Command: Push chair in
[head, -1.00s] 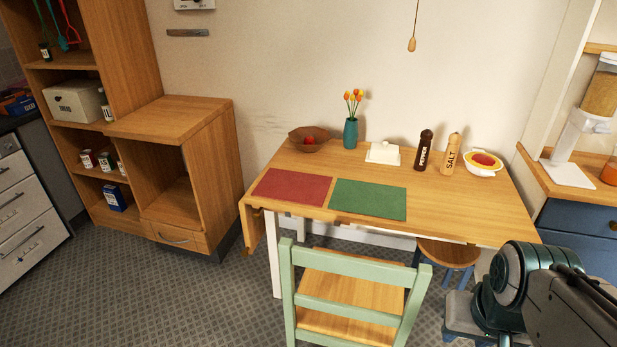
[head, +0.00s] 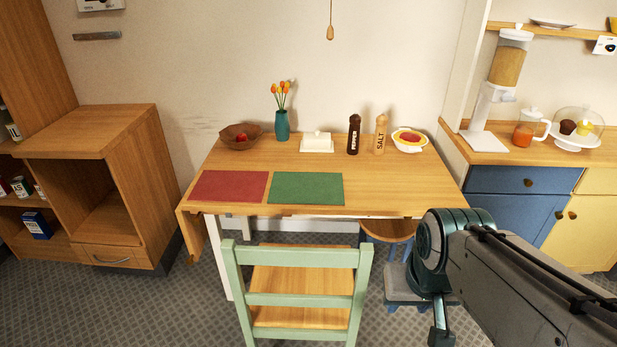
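A chair (head: 297,299) with a pale green frame and a wooden seat (head: 300,281) stands at the front side of the wooden table (head: 395,187). Its back faces me, and the seat's far edge lies close to the table's front edge. The seat appears mostly out from under the table top. My arm comes in from the right, over the floor right of the chair and apart from it. My gripper is near the bottom edge at the arm's lower end (head: 441,336); its fingers are cut off, so I cannot see whether it is open.
A round wooden stool (head: 388,229) is partly under the table's right side, partly behind my arm. A red mat (head: 229,186) and a green mat (head: 306,188) lie on the table. A wooden cabinet (head: 110,195) stands left; blue drawers (head: 515,195) stand right. Floor left of the chair is clear.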

